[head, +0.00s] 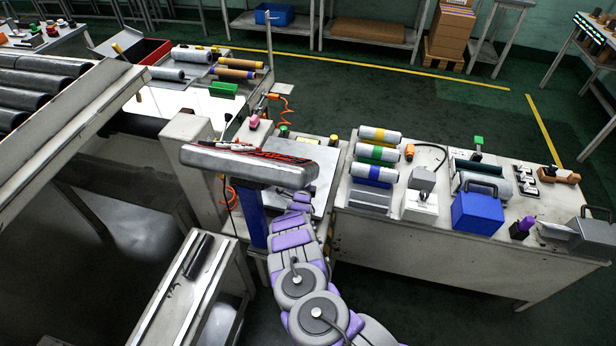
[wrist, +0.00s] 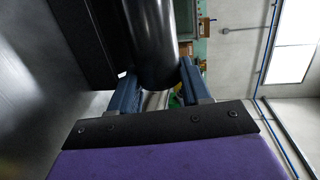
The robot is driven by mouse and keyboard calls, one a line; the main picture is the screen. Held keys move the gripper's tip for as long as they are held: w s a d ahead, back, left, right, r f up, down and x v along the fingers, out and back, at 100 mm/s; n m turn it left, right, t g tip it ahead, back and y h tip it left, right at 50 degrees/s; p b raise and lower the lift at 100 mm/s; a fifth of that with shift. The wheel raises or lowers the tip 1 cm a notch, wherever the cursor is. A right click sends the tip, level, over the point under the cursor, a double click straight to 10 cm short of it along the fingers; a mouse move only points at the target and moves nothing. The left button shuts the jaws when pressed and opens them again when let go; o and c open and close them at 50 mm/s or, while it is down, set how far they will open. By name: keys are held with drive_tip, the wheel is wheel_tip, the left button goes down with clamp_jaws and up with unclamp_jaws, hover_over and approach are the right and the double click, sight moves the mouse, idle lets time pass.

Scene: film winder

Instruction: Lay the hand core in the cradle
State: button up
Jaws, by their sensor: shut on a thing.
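In the wrist view, my gripper (wrist: 157,72) is shut on a smooth black cylinder (wrist: 153,35), which looks like the hand core. One blue-grey finger is on each side of it near its lower end, and its upper end runs out of the frame. In the head view, my purple arm reaches up to a long grey rounded housing (head: 250,165). The fingers and the held core are hidden or too small to make out there. I cannot tell for sure which part is the cradle.
A black bar (head: 197,256) lies on a sloping grey rail (head: 180,300) at lower left. Large dark rollers (head: 35,85) are at far left. The right bench holds white rolls with coloured bands (head: 376,154) and a blue box (head: 478,210). In the wrist view, a dark panel stands close left of the core.

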drive_tip(key=shift+s+d+f, duration=0.25)
drive_tip(key=shift+d+f, duration=0.25)
drive_tip(key=shift+f, duration=0.1)
drive_tip(key=shift+s+d+f, duration=0.1)
drive_tip(key=shift+d+f, duration=0.1)
drive_tip(key=shift+d, duration=0.3)
drive_tip(key=o, duration=0.7)
drive_tip(key=shift+c, duration=0.2)
drive_tip(key=o, duration=0.3)
drive_tip(key=shift+s+a+f, duration=0.1)
drive_tip(key=shift+s+f, duration=0.05)
drive_tip(key=shift+f, duration=0.05)
drive_tip(key=shift+o, duration=0.6)
drive_tip(key=shift+s+f, duration=0.1)
drive_tip(key=shift+o, duration=0.4)
drive_tip(key=shift+s+a+f+g, duration=0.15)
drive_tip(key=shift+s+g, duration=0.15)
drive_tip(key=shift+s, duration=0.15)
drive_tip(key=s+r, duration=0.1)
drive_tip(key=s+a+p, duration=0.1)
drive_tip(key=s, duration=0.1)
drive_tip(key=s+r+p, duration=0.1)
drive_tip(key=s, duration=0.1)
drive_tip(key=shift+a+r, duration=0.3)
drive_tip(key=shift+r, duration=0.05)
drive_tip(key=p+v, duration=0.2)
drive_tip(key=v, duration=0.8)
drive_tip(key=shift+r, duration=0.2)
drive_tip(key=shift+s+a, duration=0.1)
drive_tip(key=shift+s, duration=0.15)
